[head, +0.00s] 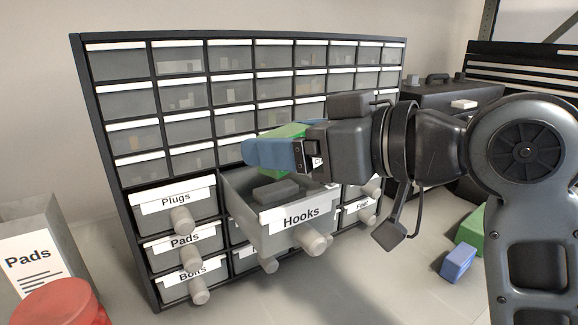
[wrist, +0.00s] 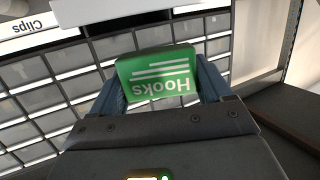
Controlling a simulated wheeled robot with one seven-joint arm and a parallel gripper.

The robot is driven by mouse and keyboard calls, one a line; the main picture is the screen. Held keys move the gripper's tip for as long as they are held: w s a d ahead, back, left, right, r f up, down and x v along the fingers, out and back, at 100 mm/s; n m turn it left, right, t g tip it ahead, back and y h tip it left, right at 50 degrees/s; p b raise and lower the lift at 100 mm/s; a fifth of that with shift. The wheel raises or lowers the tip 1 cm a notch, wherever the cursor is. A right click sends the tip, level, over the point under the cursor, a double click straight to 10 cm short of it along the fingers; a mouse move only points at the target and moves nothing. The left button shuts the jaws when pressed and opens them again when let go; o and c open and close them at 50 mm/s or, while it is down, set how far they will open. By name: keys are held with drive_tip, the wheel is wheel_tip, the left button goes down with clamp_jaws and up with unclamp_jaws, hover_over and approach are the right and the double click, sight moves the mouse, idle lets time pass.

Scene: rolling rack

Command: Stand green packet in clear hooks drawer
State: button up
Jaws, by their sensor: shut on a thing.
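The green packet (wrist: 158,80), labelled "Hooks", is held between the blue fingers of my gripper (wrist: 160,95); its label reads upside down in the wrist view. In the head view the packet (head: 290,132) shows as a green edge behind the fingers. My gripper (head: 275,155) is shut on it, just above the clear "Hooks" drawer (head: 318,215), which is pulled out of the rack. A dark grey block (head: 276,191) lies inside the drawer.
The rack (head: 185,90) has several shut drawers, with "Plugs" (head: 178,198) and "Pads" drawers left of the open one. A red round container (head: 55,303) and a "Pads" box (head: 30,255) stand at left. A blue block (head: 458,263) and a green block (head: 470,230) lie at right.

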drive_tip(key=shift+f, duration=1.9)
drive_tip(key=shift+f, duration=0.1)
drive_tip(key=shift+f, duration=0.15)
drive_tip(key=o, duration=1.1)
drive_tip(key=shift+r+p, duration=0.3)
drive_tip(key=shift+r, duration=0.1)
drive_tip(key=b+v, duration=0.2)
drive_tip(key=v, duration=1)
drive_tip(key=shift+f, duration=0.1)
